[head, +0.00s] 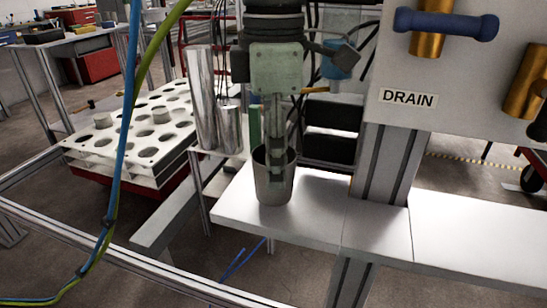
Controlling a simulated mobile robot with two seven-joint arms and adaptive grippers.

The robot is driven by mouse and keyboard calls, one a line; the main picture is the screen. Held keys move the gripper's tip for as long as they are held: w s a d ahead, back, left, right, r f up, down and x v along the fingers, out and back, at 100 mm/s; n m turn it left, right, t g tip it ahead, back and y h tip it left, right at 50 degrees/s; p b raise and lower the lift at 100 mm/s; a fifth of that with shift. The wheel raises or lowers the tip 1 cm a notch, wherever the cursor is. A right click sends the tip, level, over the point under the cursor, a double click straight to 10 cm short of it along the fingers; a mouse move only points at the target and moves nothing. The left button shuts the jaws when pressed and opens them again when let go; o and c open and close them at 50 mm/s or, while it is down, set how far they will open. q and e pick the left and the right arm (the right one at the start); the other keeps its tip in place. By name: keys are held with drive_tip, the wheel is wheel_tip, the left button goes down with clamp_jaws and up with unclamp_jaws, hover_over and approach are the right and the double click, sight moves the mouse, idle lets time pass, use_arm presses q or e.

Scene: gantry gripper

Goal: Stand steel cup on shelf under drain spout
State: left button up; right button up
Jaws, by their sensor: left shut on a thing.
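The steel cup (274,190) is upright at the left part of the white shelf (320,222) in the head view. My left gripper (275,165) reaches down from above and is shut on the cup at its rim. I cannot tell whether the cup's base touches the shelf. The panel with the DRAIN label (408,98) is right of the cup. Above the label is a brass fitting (428,42) with a blue handle; I cannot tell which part is the spout opening. My right gripper is not in view.
A second brass fitting (524,82) is at the right edge. A grey post (390,165) rises between the cup and the shelf's clear right part. Tall metal cylinders (199,100) and a white perforated rack (110,150) are at left. Blue and green hoses (122,160) cross the left foreground.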

use_arm(q)
drive_tip(key=shift+f, duration=0.55)
drive_tip(key=o, duration=1.2)
drive_tip(key=shift+r, duration=0.1)
wheel_tip(320, 180, up, 12)
drive_tip(key=shift+r, duration=0.1)
